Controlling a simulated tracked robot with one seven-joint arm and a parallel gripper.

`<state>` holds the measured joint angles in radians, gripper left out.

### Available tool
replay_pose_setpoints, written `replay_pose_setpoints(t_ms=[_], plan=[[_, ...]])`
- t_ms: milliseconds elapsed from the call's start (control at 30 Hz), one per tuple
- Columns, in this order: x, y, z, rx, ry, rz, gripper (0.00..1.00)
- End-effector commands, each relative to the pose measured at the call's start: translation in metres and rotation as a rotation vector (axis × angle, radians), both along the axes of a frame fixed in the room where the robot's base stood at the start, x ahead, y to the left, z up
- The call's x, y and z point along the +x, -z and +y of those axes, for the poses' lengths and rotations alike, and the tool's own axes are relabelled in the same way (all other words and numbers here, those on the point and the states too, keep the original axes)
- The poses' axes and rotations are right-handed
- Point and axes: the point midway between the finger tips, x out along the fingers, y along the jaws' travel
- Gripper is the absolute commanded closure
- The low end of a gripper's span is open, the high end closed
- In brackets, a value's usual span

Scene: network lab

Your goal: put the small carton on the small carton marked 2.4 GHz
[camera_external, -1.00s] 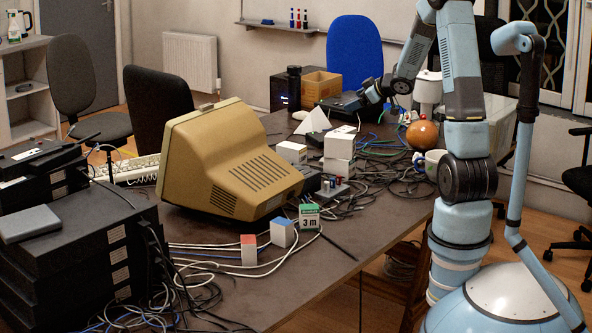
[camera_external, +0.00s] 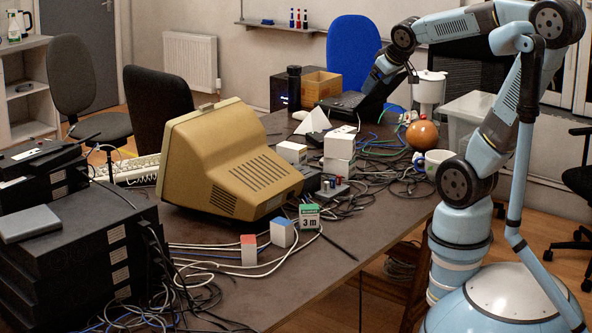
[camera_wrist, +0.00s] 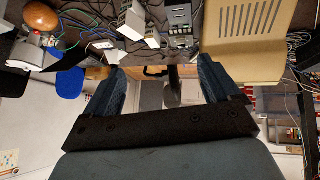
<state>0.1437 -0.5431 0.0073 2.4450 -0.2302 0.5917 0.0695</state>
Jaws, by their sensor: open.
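Several small white cartons stand mid-table behind the beige monitor. One carton (camera_external: 292,152) stands alone on the left. To its right, one carton (camera_external: 340,146) sits on another (camera_external: 338,166). I cannot read a 2.4 GHz marking on any. White cartons (camera_wrist: 132,22) also show at the top of the wrist view, beyond my fingers, with a flat white piece (camera_wrist: 103,44) beside them. My gripper (camera_wrist: 158,68) is open and empty, its two fingers wide apart. In the external view my gripper (camera_external: 372,82) is raised above the table's far side, apart from the cartons.
The beige monitor (camera_external: 230,165) stands left of the cartons. Small red-topped (camera_external: 249,252), blue-topped (camera_external: 282,233) and green "3 m" (camera_external: 309,217) blocks stand in front.

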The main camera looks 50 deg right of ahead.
Motion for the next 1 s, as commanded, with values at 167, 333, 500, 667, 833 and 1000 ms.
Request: replay_pose_setpoints(t_ms=[167,333,500,667,833,1000], plan=[[-0.057,0.003,0.044,0.108,-0.051,0.077,0.11],[-0.090,0.007,0.066,0.172,-0.093,0.132,0.11],[-0.099,0.009,0.072,0.190,-0.105,0.149,0.11],[-0.099,0.008,0.072,0.190,-0.104,0.149,0.11],[-0.099,0.008,0.071,0.189,-0.103,0.149,0.11],[-0.099,0.008,0.071,0.189,-0.103,0.149,0.11]])
